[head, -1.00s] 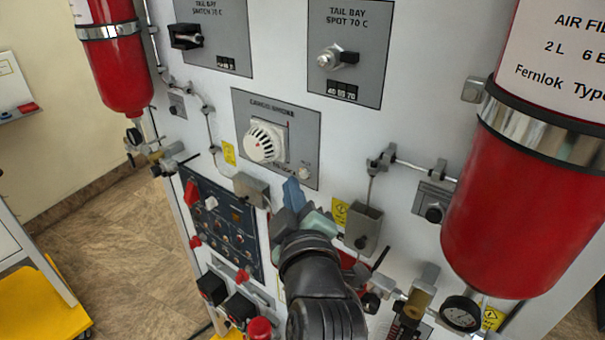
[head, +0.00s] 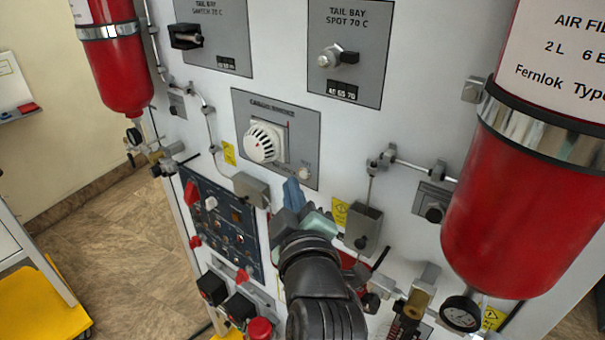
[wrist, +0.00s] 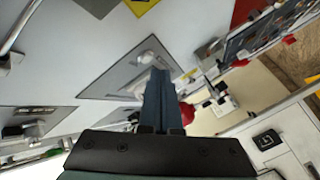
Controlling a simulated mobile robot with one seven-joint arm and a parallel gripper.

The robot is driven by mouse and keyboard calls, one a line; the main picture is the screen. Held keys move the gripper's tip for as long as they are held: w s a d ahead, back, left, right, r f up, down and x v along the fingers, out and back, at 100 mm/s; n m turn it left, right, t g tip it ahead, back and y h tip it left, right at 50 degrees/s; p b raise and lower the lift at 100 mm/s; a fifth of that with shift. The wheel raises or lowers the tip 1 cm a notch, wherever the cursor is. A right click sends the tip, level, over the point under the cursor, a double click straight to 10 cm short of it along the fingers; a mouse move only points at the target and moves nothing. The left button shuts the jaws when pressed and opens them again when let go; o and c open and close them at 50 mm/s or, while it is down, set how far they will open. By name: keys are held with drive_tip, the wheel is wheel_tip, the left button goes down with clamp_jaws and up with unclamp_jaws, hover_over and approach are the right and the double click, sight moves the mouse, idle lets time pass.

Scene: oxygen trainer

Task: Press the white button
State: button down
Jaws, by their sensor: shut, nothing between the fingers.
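A small round white button (head: 304,173) sits at the lower right corner of the grey cargo smoke plate (head: 309,125), beside a larger white round detector (head: 263,143). My gripper (head: 293,190) is shut and empty, its blue fingers pointing up just below and left of the button. In the head view I cannot tell whether the tips touch the plate. In the wrist view, the shut fingers (wrist: 160,78) reach over the grey plate (wrist: 105,83), and pale fittings on it are partly hidden behind them.
A grey box (head: 363,228) with tubing is right of my gripper, and a smaller box (head: 251,189) is left. A dark switch panel (head: 222,225) lies lower left. A large red bottle (head: 520,210) juts out at right. The white panel (head: 350,140) is bare right of the smoke plate.

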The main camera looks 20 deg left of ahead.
drive_tip(key=shift+w, duration=0.2)
drive_tip(key=shift+w+d, duration=0.15)
drive_tip(key=shift+w, duration=0.1)
drive_tip(key=shift+w+d+b, duration=0.15)
drive_tip(key=shift+w+b, duration=0.2)
drive_tip(key=shift+b, duration=0.15)
idle(0.7)
drive_tip(key=shift+s, duration=0.1)
drive_tip(key=shift+s+a, duration=0.25)
drive_tip(key=shift+s, duration=0.4)
drive_tip(key=shift+s, duration=0.1)
drive_tip(key=s, duration=0.1)
drive_tip(key=s+a, duration=0.1)
drive_tip(key=s, duration=0.2)
drive_tip(key=shift+s+a+p, duration=0.25)
drive_tip(key=shift+a+p, duration=0.05)
drive_tip(key=shift+a, duration=0.05)
idle(0.6)
